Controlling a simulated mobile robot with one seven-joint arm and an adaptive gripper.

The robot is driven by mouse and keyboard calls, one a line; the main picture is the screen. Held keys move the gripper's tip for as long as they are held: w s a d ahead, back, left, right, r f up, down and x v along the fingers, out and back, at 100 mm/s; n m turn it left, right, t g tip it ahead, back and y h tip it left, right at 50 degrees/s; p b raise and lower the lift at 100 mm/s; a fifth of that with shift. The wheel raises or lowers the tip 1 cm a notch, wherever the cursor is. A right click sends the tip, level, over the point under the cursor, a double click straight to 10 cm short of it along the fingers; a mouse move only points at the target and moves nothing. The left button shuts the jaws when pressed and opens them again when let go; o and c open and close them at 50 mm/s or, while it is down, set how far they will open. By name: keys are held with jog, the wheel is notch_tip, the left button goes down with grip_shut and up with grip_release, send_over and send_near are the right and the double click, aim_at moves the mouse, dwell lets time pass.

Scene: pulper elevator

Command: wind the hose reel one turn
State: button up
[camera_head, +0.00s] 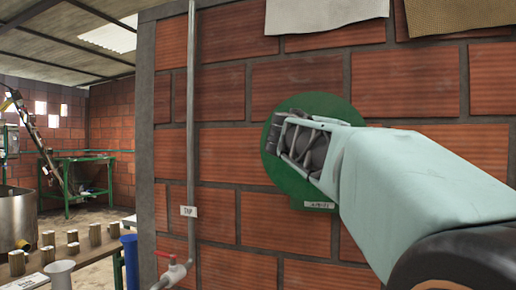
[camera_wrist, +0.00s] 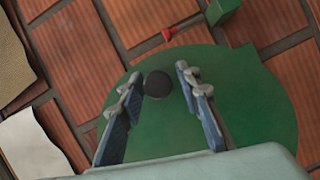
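The hose reel shows as a green disc (camera_head: 283,175) on the brick wall, partly hidden behind my gripper and arm. The green disc also fills much of the wrist view (camera_wrist: 255,110). A dark round knob (camera_wrist: 158,86) stands out in front of the disc in the wrist view. My gripper (camera_head: 280,132) is at the disc's face. In the wrist view its two fingers (camera_wrist: 157,80) are apart, one on each side of the knob. Narrow gaps seem to show between fingers and knob; firm contact cannot be made out.
A grey pipe (camera_head: 191,120) with a small tag (camera_head: 189,211) and a red-handled valve (camera_head: 168,256) runs down the wall left of the reel. Cloths (camera_head: 325,14) hang above.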

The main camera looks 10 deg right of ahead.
aim_at(360, 116)
jog(key=shift+o, duration=0.5)
jog(key=shift+r, duration=0.1)
notch_tip(360, 116, up, 8)
jog(key=shift+r, duration=0.1)
jog(key=shift+s+r, duration=0.1)
jog(key=shift+r, duration=0.8)
jog(key=shift+s+a+f+b, duration=0.15)
jog(key=shift+s+a+b, duration=0.05)
jog(key=shift+a+b, duration=0.1)
jog(key=s+a+f+b, duration=0.2)
jog(key=s+a+b, duration=0.3)
jog(key=s+a, duration=0.2)
jog(key=shift+a+f, duration=0.25)
jog(key=shift+a, duration=0.75)
jog(key=shift+r, duration=0.1)
